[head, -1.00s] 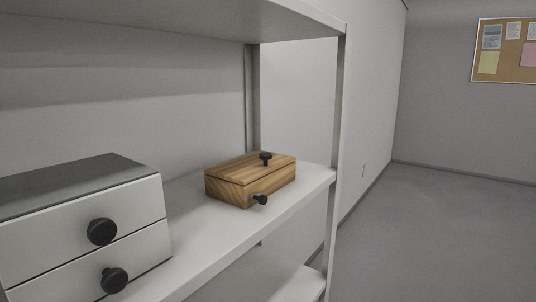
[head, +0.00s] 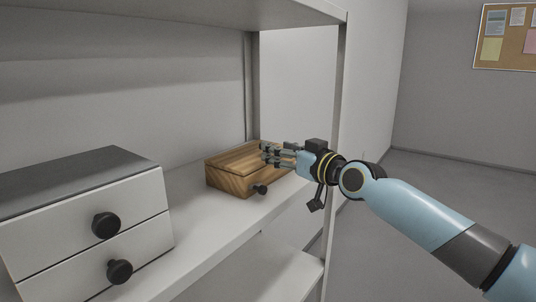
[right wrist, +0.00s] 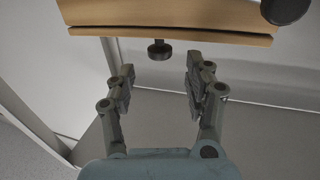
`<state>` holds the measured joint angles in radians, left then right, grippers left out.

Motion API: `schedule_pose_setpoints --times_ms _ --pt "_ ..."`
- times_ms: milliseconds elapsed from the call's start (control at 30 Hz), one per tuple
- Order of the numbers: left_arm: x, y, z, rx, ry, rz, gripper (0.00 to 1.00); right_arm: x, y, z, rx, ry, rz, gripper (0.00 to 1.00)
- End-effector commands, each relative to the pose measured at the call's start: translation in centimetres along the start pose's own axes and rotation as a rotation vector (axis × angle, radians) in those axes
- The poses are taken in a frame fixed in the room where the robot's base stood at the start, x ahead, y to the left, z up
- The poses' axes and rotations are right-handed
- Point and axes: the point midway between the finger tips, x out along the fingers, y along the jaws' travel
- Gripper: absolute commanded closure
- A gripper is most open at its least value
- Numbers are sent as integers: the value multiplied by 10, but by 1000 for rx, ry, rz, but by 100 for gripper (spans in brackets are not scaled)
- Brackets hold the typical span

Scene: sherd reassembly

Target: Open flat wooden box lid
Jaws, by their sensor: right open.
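The flat wooden box (head: 228,182) stands on the white shelf, its lid (head: 238,160) lying shut on top. A black knob (head: 261,190) sticks out of its front. My right gripper (head: 274,153) is open, with its fingers at the right end of the lid in the head view. They hide the lid's own knob there. In the right wrist view the box (right wrist: 170,18) runs along the top edge. A small black knob (right wrist: 159,50) shows between and beyond the open fingers (right wrist: 159,85), untouched. A larger dark knob (right wrist: 285,9) is cut off at top right. My left gripper is out of view.
A white two-drawer unit (head: 75,225) with black knobs stands on the shelf to the left. The shelf board (head: 205,238) is bare between it and the box. A shelf post (head: 338,110) rises just right of the box, and another shelf hangs above.

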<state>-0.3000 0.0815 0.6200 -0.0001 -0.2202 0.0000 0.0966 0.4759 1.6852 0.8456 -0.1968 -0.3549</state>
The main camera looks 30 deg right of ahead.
Motion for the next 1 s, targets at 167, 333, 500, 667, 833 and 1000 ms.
schedule_pose_setpoints --times_ms 167,333,500,667,833,1000 --pt "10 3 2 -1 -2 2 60 31 0 1 2 1 1 47" --pt "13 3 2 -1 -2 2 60 45 0 1 1 -2 0 47" --pt "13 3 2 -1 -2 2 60 48 0 0 -1 -2 0 47" --pt "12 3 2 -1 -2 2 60 47 0 0 -1 -2 0 51" --pt "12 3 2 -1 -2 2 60 47 0 0 -1 -2 0 73" --pt "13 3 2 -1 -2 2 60 47 0 0 -1 -2 0 96"
